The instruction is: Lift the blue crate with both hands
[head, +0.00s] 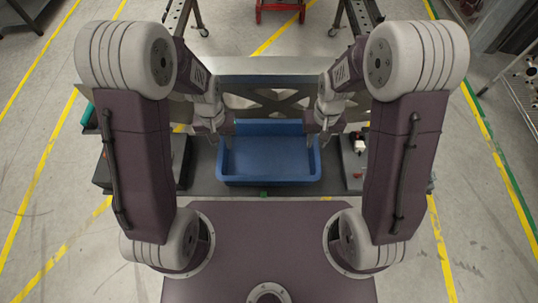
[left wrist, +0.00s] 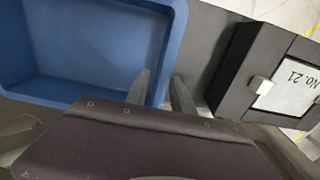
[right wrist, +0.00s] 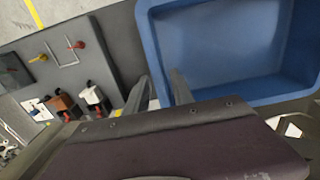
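The blue crate (head: 268,181) is an empty open-topped box on a dark grey surface, between my two grippers. My left gripper (head: 221,132) is at its left side. In the left wrist view, the left fingers (left wrist: 161,92) are apart, one over the inside of the crate (left wrist: 90,48) and one outside its wall. My right gripper (head: 317,132) is at the crate's right side. In the right wrist view, the right fingers (right wrist: 160,92) are apart, one outside and one over the inside of the crate (right wrist: 235,50). Whether any finger touches the wall is unclear.
A grey board with small coloured parts (right wrist: 72,75) lies on the other side. A metal frame (head: 268,68) stands behind the crate. Floor shows beyond.

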